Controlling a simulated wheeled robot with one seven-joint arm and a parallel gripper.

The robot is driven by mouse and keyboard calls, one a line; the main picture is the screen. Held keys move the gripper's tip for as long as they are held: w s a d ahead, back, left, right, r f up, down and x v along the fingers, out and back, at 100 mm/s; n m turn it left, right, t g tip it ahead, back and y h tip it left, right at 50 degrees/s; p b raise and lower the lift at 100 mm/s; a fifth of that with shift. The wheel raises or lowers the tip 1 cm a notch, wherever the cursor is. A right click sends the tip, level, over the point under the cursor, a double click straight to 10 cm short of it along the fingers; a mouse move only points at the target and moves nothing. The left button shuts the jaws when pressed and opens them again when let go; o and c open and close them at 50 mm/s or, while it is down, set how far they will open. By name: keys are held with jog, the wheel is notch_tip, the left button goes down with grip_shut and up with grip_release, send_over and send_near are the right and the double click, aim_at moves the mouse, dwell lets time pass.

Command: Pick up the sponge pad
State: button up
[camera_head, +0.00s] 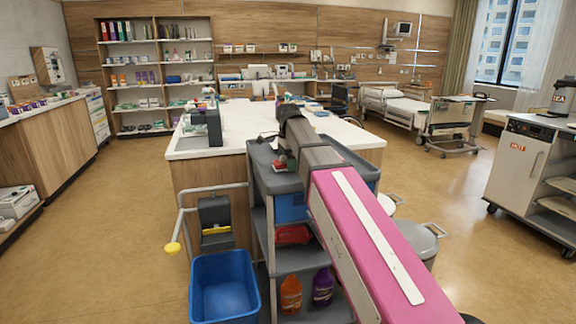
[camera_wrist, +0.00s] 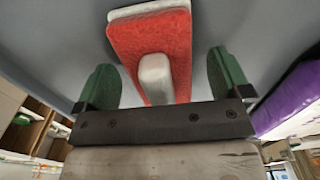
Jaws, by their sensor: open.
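The sponge pad (camera_wrist: 128,42) is a red rectangular block with a white block-like grip on its face and a pale strip at its far edge. In the wrist view it lies against a grey surface, between the two green fingers of my gripper (camera_wrist: 162,72). In the head view a small red patch, likely the pad, shows on the grey cart's top beside my arm's end. My arm hides part of that spot.
The grey cart (camera_head: 262,190) has raised rims and lower shelves holding a red item, an orange bottle (camera_head: 291,293) and a purple bottle (camera_head: 322,286). A blue bin (camera_head: 222,290) stands to its left. A white-topped counter (camera_head: 240,122) is close behind. Floor is clear at left.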

jog(key=c, duration=1)
jog(key=shift+r, duration=0.85)
notch_tip(320, 180, up, 3)
jog(key=shift+f, duration=0.1)
jog(key=a+r, duration=0.2)
jog(key=a, duration=0.2)
jog(key=a+r, duration=0.2)
jog(key=a, duration=0.1)
jog(key=w+a+r, duration=0.1)
jog(key=a+r, duration=0.1)
jog(key=a, duration=0.2)
jog(key=shift+w+a+r, duration=0.1)
jog(key=shift+a+r, duration=0.2)
